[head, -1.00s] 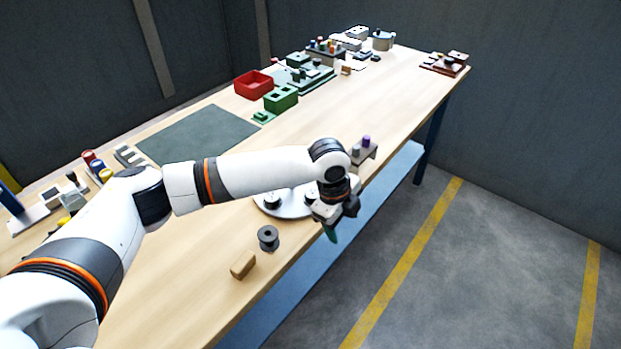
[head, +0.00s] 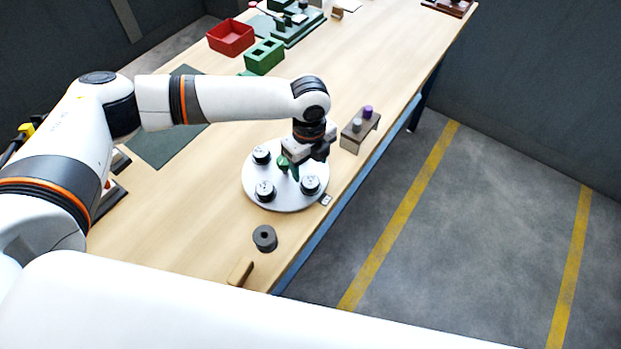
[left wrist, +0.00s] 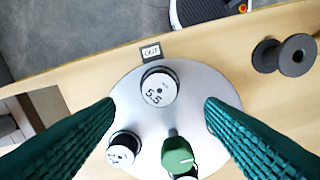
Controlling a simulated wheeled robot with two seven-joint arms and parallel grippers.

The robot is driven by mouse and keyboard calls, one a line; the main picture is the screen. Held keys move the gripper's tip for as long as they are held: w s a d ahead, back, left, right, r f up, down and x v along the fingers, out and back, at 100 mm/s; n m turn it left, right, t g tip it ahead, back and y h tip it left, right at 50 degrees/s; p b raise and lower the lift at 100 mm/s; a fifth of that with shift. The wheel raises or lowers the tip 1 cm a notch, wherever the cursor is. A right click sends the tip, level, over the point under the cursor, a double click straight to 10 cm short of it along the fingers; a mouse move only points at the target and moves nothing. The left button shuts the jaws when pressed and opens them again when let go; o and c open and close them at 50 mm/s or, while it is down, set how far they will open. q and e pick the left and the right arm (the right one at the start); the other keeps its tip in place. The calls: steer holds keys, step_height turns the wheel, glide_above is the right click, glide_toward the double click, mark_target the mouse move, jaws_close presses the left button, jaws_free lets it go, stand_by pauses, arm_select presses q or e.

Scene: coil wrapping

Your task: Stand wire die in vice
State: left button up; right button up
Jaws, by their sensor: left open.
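A round white plate (head: 252,195) carries several short dark cylinders with white, numbered tops, which look like wire dies. One die (left wrist: 158,86) reads 5.5 in the left wrist view; another (left wrist: 122,149) stands near the left finger. A green knob (left wrist: 178,155) stands on the plate too. My left gripper (head: 303,160) is open above the plate, pointing down and apart from the dies. Its teal fingers show at both sides of the left wrist view (left wrist: 159,106). I cannot make out a vice for certain. My right gripper is out of view.
A dark spool (head: 265,238) and a wooden block (head: 240,273) lie near the front edge. A small stand (head: 350,143) with a purple peg (head: 368,112) is right of the plate. A green box (head: 264,58) and red bin (head: 230,38) are farther back.

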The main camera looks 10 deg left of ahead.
mark_target(311, 181)
arm_select(q)
steer(key=shift+w+f, duration=0.15)
steer(key=shift+f, duration=0.25)
steer(key=shift+f+p, duration=0.3)
steer(key=shift+p, duration=0.05)
steer(key=f, duration=0.1)
steer(key=f+p, duration=0.1)
steer(key=f, duration=0.1)
steer(key=shift+s+d+f+p, duration=0.2)
steer(key=shift+s+p, duration=0.1)
steer(key=shift+f, duration=0.4)
steer(key=shift+w+a+f, duration=0.1)
steer(key=shift+f, duration=0.15)
steer(key=shift+r, duration=0.1)
steer(key=c, duration=1.2)
steer(key=shift+c, duration=0.2)
